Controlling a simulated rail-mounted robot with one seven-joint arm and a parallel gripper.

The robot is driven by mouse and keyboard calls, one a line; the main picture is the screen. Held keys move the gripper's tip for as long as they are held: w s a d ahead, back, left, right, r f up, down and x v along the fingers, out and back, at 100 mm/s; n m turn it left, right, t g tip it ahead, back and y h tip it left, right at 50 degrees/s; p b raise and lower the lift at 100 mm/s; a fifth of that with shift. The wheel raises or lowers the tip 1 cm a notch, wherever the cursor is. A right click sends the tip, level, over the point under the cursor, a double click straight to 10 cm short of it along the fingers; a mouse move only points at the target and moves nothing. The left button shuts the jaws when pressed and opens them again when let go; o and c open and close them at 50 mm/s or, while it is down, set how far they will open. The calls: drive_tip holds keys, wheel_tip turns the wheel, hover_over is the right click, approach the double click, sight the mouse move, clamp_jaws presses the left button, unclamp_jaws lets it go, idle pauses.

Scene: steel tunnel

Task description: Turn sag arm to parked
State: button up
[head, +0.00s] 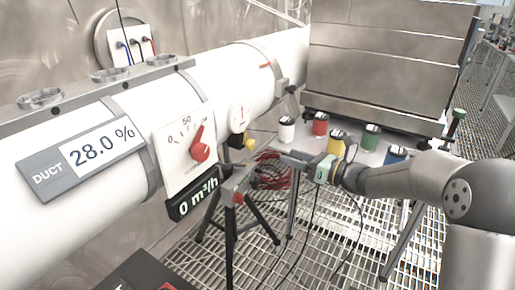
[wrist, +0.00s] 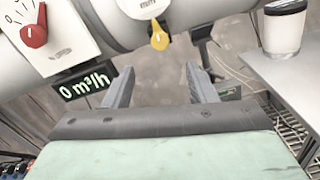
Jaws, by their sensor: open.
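No label reading sag arm is legible, so I cannot tell which part it is. A yellow knob (head: 242,141) sits below a round white dial plate (head: 239,117) on the white duct. In the wrist view the yellow knob (wrist: 159,38) points down and lies ahead of my gripper (wrist: 160,88), apart from it. A red pointer knob (head: 200,151) sits on a white scale plate to its left. In the head view my gripper (head: 288,158) is right of and below the yellow knob. Its fingers are apart with nothing between them.
A display (head: 84,159) reads 28.0 %, and a smaller display (head: 197,199) reads 0 m³/h. White, red, yellow, green and blue lidded jars stand on a bench (head: 288,147) beside my arm. A tripod (head: 231,215) and loose cables (head: 270,172) are below.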

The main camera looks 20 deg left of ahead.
sight(254, 144)
drive_tip(key=a, duration=0.4)
drive_tip(key=w+a, duration=0.1)
drive_tip(key=a, duration=0.7)
drive_tip(key=shift+w+b, duration=0.15)
drive_tip(key=shift+b, duration=0.2)
drive_tip(key=c, duration=1)
